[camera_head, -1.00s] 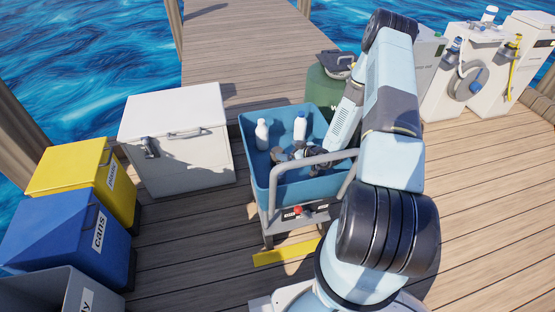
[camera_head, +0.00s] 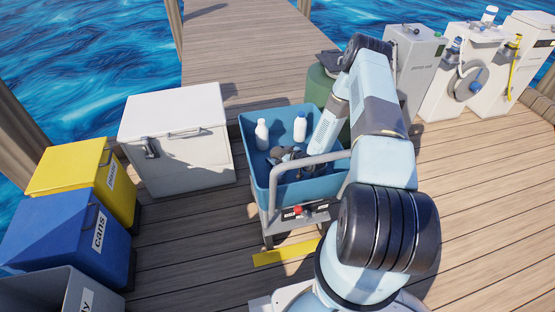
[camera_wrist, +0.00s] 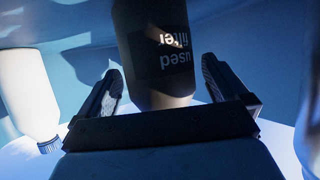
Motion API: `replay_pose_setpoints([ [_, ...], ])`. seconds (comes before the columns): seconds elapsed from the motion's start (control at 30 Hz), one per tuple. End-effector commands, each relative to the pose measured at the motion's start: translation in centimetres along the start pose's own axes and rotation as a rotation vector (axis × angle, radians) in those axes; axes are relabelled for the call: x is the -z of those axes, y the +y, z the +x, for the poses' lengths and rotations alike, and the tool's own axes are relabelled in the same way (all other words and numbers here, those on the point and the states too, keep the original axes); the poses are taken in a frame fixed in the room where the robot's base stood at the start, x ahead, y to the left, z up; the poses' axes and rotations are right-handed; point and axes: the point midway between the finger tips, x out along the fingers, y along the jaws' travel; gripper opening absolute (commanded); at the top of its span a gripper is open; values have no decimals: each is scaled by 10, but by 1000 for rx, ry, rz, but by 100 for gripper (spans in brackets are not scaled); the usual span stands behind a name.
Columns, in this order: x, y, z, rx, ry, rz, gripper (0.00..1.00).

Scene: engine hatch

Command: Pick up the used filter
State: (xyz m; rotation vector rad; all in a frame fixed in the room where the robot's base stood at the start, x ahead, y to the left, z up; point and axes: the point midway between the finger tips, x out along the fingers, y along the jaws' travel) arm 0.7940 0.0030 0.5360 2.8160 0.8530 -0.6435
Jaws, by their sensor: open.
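The used filter (camera_wrist: 165,50) is a dark cylinder with pale "used filter" lettering that reads upside down in the wrist view. My gripper (camera_wrist: 175,85) is open, with one finger to each side of the filter. A gap shows between the left finger and the filter, and another on the right. In the head view my gripper (camera_head: 283,156) is low inside the blue tub (camera_head: 262,190) on the cart. There the filter cannot be told apart from my dark gripper.
Two white bottles stand in the tub, one at the left (camera_head: 262,134) and one at the back (camera_head: 300,127). One white bottle (camera_wrist: 28,90) also shows left of my gripper in the wrist view. The cart's grey handle (camera_head: 300,165) arches over the near side. A white chest (camera_head: 180,150) stands left.

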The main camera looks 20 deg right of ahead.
Motion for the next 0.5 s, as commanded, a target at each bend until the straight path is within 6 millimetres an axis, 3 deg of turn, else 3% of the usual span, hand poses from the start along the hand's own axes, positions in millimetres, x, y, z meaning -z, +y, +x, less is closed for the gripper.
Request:
replay_pose_setpoints([
  [0.3, 0, 0, 5, 0, -1, 1, 100],
  [0.5, 0, 0, 4, 0, -1, 1, 81],
])
